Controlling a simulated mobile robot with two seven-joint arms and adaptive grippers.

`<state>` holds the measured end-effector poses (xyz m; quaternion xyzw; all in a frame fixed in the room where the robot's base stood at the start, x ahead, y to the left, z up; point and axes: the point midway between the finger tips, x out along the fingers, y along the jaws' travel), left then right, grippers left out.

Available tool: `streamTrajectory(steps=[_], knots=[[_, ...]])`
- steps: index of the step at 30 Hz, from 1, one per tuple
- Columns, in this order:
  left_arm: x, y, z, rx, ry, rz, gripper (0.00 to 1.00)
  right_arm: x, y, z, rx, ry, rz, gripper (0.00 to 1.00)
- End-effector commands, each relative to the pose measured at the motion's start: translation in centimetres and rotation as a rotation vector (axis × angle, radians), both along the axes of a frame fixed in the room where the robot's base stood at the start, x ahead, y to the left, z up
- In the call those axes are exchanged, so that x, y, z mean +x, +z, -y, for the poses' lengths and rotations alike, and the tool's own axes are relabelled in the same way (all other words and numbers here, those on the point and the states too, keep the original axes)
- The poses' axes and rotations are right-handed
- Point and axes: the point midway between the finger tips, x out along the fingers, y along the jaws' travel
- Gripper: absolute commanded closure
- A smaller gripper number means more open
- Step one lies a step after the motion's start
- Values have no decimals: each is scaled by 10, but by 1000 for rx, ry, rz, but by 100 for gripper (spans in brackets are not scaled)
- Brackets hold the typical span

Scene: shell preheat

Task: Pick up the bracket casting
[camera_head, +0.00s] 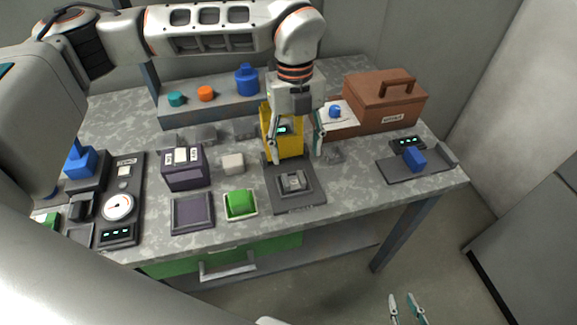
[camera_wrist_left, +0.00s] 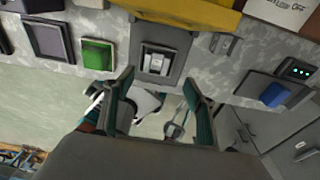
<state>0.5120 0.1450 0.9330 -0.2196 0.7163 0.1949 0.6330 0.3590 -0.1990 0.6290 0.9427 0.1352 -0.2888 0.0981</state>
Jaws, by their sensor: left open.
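No label marks the bracket casting, so I cannot tell for sure which grey piece it is. One grey metal piece (camera_head: 293,182) sits on a dark plate at the table's front middle; it also shows in the left wrist view (camera_wrist_left: 158,62). A smaller grey piece (camera_head: 334,155) lies on the table just right of the plate, seen too in the left wrist view (camera_wrist_left: 225,44). My left gripper (camera_head: 297,152) is open and empty, pointing down above and behind the plate. In the left wrist view its fingers (camera_wrist_left: 156,95) are spread. My right gripper (camera_head: 404,309) is open and low, off the table.
A yellow device (camera_head: 282,139) stands behind the plate, close to my left gripper. More grey pieces (camera_head: 205,134) lie further left. A blue block (camera_head: 414,159) is at right.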

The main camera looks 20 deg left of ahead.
Motion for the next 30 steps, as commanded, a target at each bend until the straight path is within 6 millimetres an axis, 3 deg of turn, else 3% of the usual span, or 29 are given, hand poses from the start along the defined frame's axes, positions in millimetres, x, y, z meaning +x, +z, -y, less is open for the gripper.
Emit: streamTrajectory(steps=[14, 24, 30], knots=[[-6, -34, 1, -1, -2, -2, 44, -7, -5, 3, -7, 3, -15, 75], [-14, -76, 0, -1, -2, -2, 44, -5, -1, 3, -7, 3, -9, 75], [-14, -77, 0, -2, -2, 0, 44, -3, 1, 3, -6, 2, -4, 75]])
